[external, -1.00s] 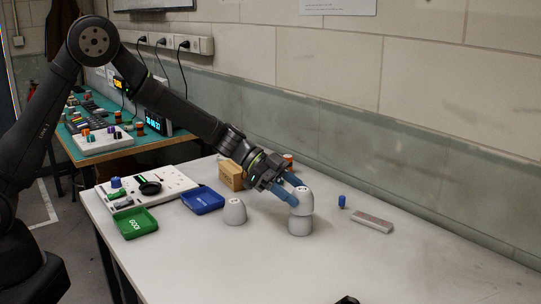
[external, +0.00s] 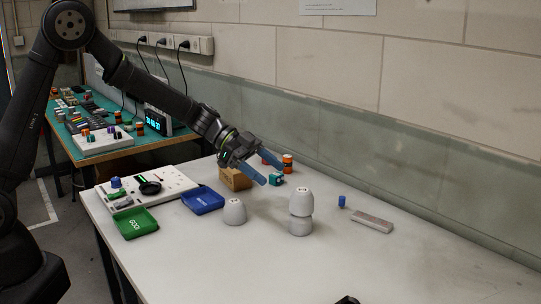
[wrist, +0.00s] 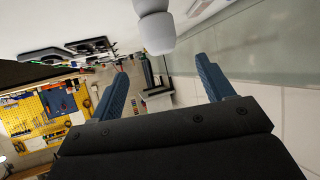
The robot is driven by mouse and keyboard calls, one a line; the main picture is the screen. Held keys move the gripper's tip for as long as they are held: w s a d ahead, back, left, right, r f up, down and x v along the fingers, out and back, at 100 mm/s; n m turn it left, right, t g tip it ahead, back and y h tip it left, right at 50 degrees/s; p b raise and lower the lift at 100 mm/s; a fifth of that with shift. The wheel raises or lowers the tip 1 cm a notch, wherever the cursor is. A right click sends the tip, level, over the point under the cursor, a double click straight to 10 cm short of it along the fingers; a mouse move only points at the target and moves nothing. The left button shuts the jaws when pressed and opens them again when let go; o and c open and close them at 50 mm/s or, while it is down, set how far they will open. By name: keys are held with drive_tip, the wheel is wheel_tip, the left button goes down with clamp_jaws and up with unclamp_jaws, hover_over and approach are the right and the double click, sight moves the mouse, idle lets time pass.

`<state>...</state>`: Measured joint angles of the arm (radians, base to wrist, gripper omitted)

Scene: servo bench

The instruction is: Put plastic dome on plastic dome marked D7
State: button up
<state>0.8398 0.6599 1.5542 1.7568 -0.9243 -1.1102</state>
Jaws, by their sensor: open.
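Two pale grey plastic domes stand stacked on the white table in the external view. The upper dome (external: 301,200) rests upright on the lower dome (external: 300,226), with small dark marks on its top that I cannot read. A third grey dome (external: 235,212) stands alone to the left, also with an unreadable mark. My gripper (external: 272,175) is open and empty, behind and left of the stack and clear of it. In the wrist view, the stack (wrist: 157,33) shows at the top, beyond the open fingers (wrist: 161,68). I cannot tell which dome bears D7.
A blue tray (external: 203,201), a green tray (external: 135,223) and a white control panel (external: 178,182) lie at left. A cardboard box (external: 234,179), teal block (external: 277,180) and orange cylinder (external: 288,160) are near my gripper. A blue peg (external: 342,201) and grey bar (external: 372,222) lie right. The front is mostly clear.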

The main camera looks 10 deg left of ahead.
sight(294, 194)
drive_tip(key=shift+v, duration=1.6)
drive_tip(key=x, duration=1.2)
drive_tip(key=shift+d+f, duration=0.1)
drive_tip(key=shift+f, duration=0.25)
wheel_tip(294, 194, up, 3)
drive_tip(key=shift+r, duration=0.6)
